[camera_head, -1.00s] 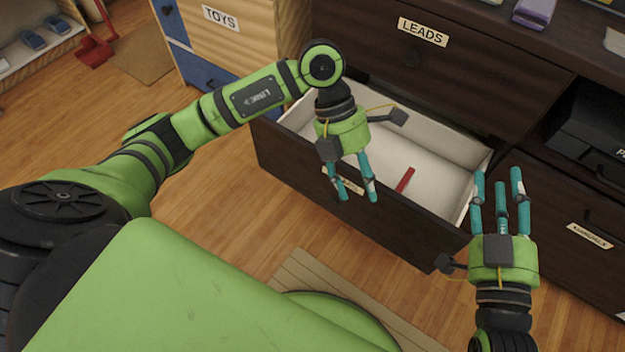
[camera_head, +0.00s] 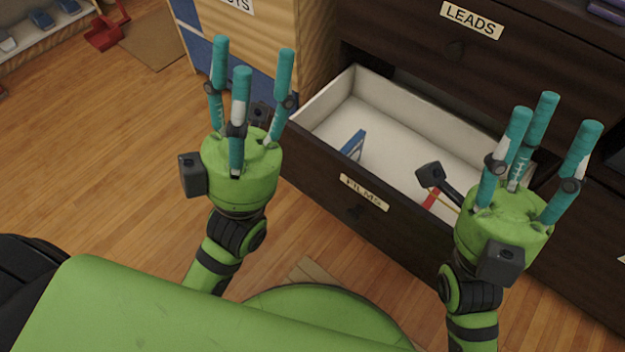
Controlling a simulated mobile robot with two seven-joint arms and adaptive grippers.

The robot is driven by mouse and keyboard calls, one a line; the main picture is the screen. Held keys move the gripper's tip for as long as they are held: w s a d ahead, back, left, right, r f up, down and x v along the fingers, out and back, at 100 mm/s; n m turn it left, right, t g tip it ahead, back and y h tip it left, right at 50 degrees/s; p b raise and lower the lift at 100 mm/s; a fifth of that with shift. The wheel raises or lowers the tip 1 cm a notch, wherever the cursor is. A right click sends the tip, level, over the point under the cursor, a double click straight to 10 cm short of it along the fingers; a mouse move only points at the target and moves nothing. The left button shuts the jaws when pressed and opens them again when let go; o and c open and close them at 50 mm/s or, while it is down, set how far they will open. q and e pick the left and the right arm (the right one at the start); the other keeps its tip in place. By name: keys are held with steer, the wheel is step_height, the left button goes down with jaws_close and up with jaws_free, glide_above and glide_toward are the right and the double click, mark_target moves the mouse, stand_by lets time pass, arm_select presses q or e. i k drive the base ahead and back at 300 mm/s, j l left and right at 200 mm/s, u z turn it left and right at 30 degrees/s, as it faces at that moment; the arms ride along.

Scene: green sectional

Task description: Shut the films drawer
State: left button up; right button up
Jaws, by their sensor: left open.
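The films drawer (camera_head: 318,172) is pulled out from the dark cabinet, and its front carries a "FILMS" label (camera_head: 363,193). Its white inside holds a blue item (camera_head: 353,146) and a red item (camera_head: 431,198). My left gripper (camera_head: 248,65) is open and empty in front of the drawer's left end, fingers pointing up in the picture. My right gripper (camera_head: 550,125) has spread fingers with nothing between them and covers the drawer's right end in the picture. I cannot tell whether either gripper touches the drawer.
The closed leads drawer (camera_head: 400,45) is above the open one. A wooden and blue cabinet (camera_head: 268,30) stands to the left. A red object (camera_head: 106,33) lies on the floor at the far left. The wooden floor (camera_head: 110,140) on the left is clear.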

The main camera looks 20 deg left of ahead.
mark_target(380, 197)
steer(key=i+u, duration=0.15)
steer(key=k+j, duration=0.15)
steer(key=j, duration=0.15)
steer(key=k+j, duration=0.1)
steer(key=j, duration=0.2)
steer(key=k+j+u, duration=0.1)
steer(key=j, duration=0.25)
steer(key=k+j, duration=0.15)
steer(key=j, duration=0.15)
